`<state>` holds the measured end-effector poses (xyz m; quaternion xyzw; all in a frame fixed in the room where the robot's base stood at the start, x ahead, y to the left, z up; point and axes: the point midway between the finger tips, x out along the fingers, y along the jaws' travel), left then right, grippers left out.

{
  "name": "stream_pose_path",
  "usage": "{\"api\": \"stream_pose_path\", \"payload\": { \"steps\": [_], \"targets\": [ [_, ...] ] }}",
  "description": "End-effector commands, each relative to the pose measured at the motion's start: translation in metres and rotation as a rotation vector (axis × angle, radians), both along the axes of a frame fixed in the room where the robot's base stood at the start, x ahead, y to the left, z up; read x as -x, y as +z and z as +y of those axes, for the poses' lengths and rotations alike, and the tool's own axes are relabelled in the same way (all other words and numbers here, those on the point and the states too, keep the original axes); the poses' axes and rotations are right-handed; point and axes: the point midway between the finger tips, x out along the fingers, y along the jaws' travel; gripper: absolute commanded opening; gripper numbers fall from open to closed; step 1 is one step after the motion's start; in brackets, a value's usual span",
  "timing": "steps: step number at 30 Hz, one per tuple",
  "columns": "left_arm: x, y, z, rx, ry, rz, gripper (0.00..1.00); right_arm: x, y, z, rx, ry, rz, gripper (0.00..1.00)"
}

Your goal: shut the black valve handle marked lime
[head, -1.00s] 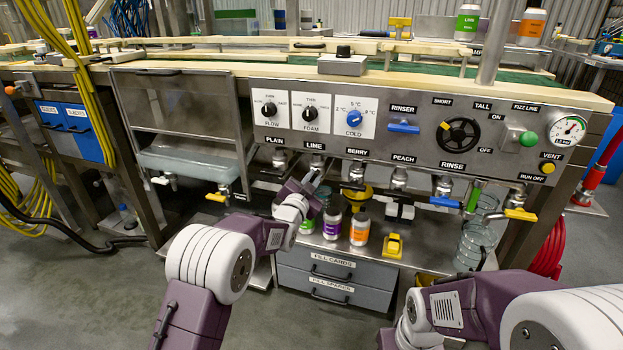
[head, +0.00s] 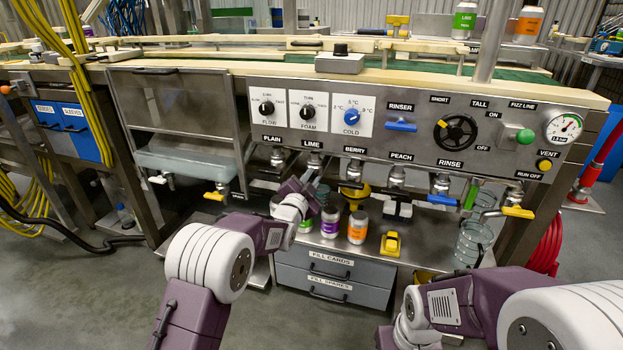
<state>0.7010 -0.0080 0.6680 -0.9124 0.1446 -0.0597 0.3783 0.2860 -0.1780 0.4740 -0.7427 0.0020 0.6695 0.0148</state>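The lime valve (head: 314,160) is a silver tap under the LIME label (head: 313,144) in the row below the control panel. Its black handle cannot be made out behind my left gripper. My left gripper (head: 311,181) is just below this tap, at the end of my purple and white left arm. Its fingers are small and partly hidden by the wrist, so I cannot tell whether they are open, shut or touching the handle. My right arm reaches in at the lower right, but its gripper does not show.
The plain tap (head: 277,157) is close on the left, and the berry tap (head: 354,170) on the right. Green, purple (head: 330,222) and orange (head: 358,227) labelled cans stand below. A yellow block (head: 390,244) is beside them. Drawers (head: 330,275) are underneath.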

Motion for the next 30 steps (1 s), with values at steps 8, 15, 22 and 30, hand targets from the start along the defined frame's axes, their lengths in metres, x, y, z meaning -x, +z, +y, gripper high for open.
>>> {"api": "stream_pose_path", "payload": {
  "steps": [8,15,22,30],
  "targets": [
    [0.000,0.000,0.000,0.001,0.000,0.000,0.33,0.000,0.000,0.000,0.000,0.000,0.000,0.36],
    [0.014,0.003,0.005,0.001,0.000,0.002,0.33,0.000,0.009,0.000,0.000,0.000,0.000,0.36],
    [0.056,-0.002,0.019,0.000,0.000,0.000,0.33,0.000,0.011,0.000,0.000,0.000,-0.001,0.36],
    [0.085,-0.002,0.028,0.000,0.000,0.000,0.33,0.000,-0.008,0.000,0.000,0.000,0.000,0.36]
  ]
}}
